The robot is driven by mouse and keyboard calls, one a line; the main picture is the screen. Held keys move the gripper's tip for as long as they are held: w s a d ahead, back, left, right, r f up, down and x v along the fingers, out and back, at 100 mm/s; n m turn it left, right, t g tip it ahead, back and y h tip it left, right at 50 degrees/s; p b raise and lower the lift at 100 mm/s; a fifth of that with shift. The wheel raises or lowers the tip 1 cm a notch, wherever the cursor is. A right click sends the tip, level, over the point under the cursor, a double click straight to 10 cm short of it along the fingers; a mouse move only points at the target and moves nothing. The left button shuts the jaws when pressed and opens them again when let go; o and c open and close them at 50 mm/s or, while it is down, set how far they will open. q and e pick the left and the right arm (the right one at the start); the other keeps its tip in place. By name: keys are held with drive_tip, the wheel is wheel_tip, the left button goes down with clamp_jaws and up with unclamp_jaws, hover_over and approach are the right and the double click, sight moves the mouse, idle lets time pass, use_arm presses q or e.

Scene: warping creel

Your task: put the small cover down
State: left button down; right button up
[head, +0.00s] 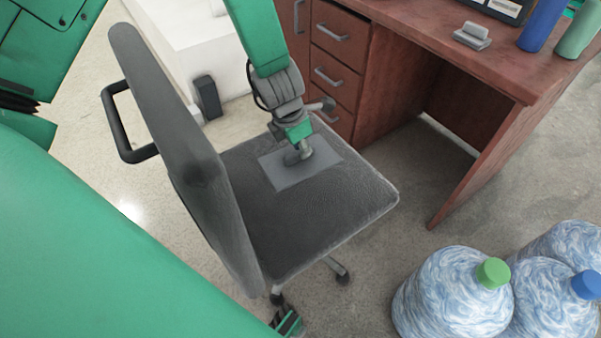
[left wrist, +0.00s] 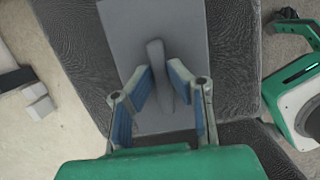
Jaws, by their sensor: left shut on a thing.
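The small cover (head: 318,170) is a flat grey rectangular plate with a raised grip ridge. It lies flat on, or very close above, the dark seat of the office chair (head: 330,205); any gap cannot be told. My left gripper (head: 300,153) comes down from above onto the middle of the plate. In the left wrist view the cover (left wrist: 121,45) fills the middle, and the blue-padded fingers of the gripper (left wrist: 160,72) are shut on its ridge from both sides. The fingertips partly hide the ridge.
The chair's backrest (head: 165,120) rises left of the cover. A reddish wooden desk (head: 440,45) with drawers (head: 335,75) stands behind and to the right. Large water bottles (head: 455,300) stand at the lower right. The seat is bare around the plate.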

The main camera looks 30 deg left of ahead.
use_arm(q)
drive_tip(key=shift+a+f+n, duration=0.15)
drive_tip(key=shift+a+n, duration=0.15)
drive_tip(key=shift+n, duration=0.1)
drive_tip(key=shift+f, duration=0.4)
drive_tip(key=b+x, duration=0.1)
drive_tip(key=x, duration=0.2)
drive_tip(key=s+b+x, duration=0.1)
drive_tip(key=b+x, duration=0.1)
drive_tip(key=x, duration=0.1)
drive_tip(key=s+b+x, duration=0.1)
drive_tip(key=x, duration=0.2)
drive_tip(key=shift+a+f+b, duration=0.3)
drive_tip(key=shift+b, duration=0.05)
drive_tip(key=shift+r, duration=0.1)
drive_tip(key=c, duration=1.5)
unclamp_jaws()
